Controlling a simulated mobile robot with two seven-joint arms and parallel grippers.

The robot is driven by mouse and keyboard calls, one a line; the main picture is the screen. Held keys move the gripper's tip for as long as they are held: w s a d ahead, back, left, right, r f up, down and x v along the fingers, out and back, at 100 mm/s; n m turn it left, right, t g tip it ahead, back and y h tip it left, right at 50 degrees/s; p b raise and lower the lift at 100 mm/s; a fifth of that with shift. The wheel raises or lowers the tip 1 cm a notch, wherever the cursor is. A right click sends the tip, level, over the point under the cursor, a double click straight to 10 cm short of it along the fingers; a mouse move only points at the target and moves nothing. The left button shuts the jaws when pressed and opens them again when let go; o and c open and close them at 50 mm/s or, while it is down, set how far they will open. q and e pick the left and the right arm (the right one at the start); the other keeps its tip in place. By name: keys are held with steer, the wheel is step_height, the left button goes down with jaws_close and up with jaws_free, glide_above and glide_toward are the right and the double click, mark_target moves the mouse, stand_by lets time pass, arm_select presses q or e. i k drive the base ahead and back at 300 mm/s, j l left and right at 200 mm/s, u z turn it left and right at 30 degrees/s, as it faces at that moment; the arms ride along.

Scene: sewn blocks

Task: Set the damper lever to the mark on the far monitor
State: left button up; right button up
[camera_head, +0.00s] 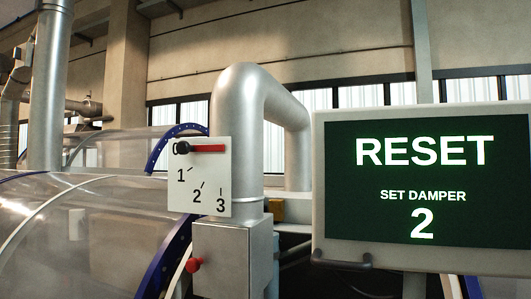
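The damper plate (212,178) is white and fixed to the front of a grey pipe, left of centre in the head view. It carries printed marks 1, 2 and 3 in an arc from lower left to bottom. The red damper lever (207,148) lies level across the top of the plate. Its black knob (183,148) is at the left end, above mark 1, and partly covers a dark printed figure. The monitor (420,180) at the right reads "RESET", "SET DAMPER" and "2" on dark green. Neither of my grippers shows.
A grey box (232,250) with a red knob (193,265) stands below the plate. A large clear drum with a blue rim (165,260) fills the lower left. A thick silver pipe (250,85) arches behind the plate. A dark handle (342,262) sits at the monitor's lower left.

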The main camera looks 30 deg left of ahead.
mark_target(183, 147)
steer(key=u, duration=1.15)
